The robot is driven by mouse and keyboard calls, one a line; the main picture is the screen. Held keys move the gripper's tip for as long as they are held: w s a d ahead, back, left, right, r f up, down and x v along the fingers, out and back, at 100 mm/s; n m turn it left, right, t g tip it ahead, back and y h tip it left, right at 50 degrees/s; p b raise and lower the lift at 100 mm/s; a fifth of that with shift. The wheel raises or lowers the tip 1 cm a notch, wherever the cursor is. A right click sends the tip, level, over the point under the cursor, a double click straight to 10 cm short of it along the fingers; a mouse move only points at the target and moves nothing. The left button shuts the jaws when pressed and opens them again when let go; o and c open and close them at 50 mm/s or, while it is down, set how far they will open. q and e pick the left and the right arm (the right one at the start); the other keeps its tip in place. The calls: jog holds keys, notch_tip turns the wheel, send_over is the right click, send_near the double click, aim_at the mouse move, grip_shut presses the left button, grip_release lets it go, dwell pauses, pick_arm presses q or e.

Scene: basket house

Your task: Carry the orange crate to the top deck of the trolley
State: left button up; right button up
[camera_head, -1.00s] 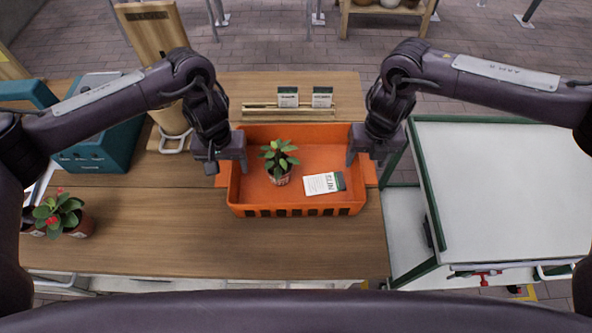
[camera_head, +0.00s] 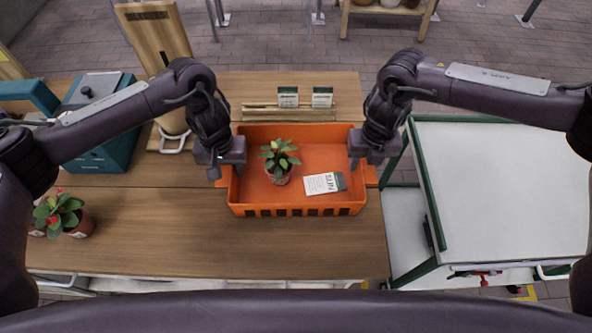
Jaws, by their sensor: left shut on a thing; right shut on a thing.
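The orange crate (camera_head: 297,205) sits on the wooden table, towards its right side. Inside it are a small potted plant (camera_head: 279,161) and a white and green seed packet (camera_head: 324,183). My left gripper (camera_head: 226,172) is shut on the crate's left end. My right gripper (camera_head: 370,164) is shut on the crate's right end. The fingertips are partly hidden by the gripper bodies and the crate's walls. The trolley (camera_head: 500,190) stands to the right of the table, and its white top deck with a green frame is empty.
A wooden holder with two cards (camera_head: 288,97) stands behind the crate. A teal box (camera_head: 105,150) and a wooden stand (camera_head: 160,40) are at the back left. Potted plants (camera_head: 62,213) stand at the left. The table's front middle (camera_head: 200,240) is clear.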

pick_arm(q)
grip_shut()
pick_arm(e)
grip_shut()
jog(key=shift+r, duration=0.1)
pick_arm(q)
jog(key=shift+r, duration=0.15)
pick_arm(e)
jog(key=shift+r, duration=0.1)
